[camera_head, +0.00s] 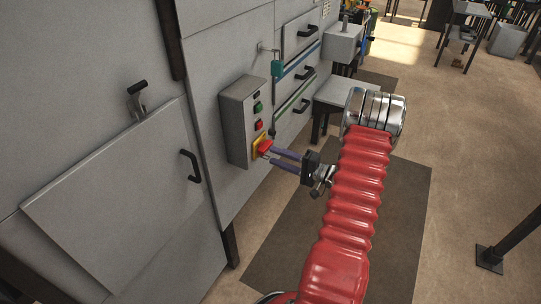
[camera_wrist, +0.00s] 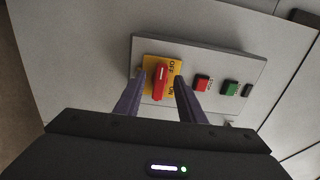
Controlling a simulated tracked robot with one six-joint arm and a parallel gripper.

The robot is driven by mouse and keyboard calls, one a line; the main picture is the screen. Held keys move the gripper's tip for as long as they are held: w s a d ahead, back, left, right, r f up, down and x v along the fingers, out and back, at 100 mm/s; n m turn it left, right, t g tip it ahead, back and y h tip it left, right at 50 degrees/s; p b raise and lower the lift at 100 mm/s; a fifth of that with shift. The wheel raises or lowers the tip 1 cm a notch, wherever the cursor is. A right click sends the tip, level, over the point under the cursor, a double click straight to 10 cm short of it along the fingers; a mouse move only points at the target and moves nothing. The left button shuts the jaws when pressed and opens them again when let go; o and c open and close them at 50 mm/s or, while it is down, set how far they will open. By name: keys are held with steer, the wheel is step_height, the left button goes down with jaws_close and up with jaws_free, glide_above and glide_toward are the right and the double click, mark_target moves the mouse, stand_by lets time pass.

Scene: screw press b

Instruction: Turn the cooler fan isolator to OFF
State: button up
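The isolator is a red rotary handle (camera_wrist: 160,82) on a yellow plate marked OFF and ON, at one end of a grey control box (camera_head: 235,122). In the head view the red handle (camera_head: 265,146) is at the box's lower end. In the wrist view it stands nearly upright in the picture, with the OFF and ON marks to its right. I cannot tell which mark it points to. My gripper (camera_wrist: 160,84) is open, with one purple finger on each side of the handle and gaps visible. In the head view my gripper (camera_head: 274,153) reaches the box from the right.
The box also carries a red button (camera_wrist: 202,82), a green button (camera_wrist: 231,88) and a small dark part (camera_wrist: 247,90). A teal padlock-like item (camera_head: 277,68) hangs beside the box. A hinged grey panel with a black handle (camera_head: 190,165) is left.

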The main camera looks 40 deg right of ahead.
steer(key=v, duration=0.9)
steer(key=shift+s, duration=0.35)
stand_by(0.3)
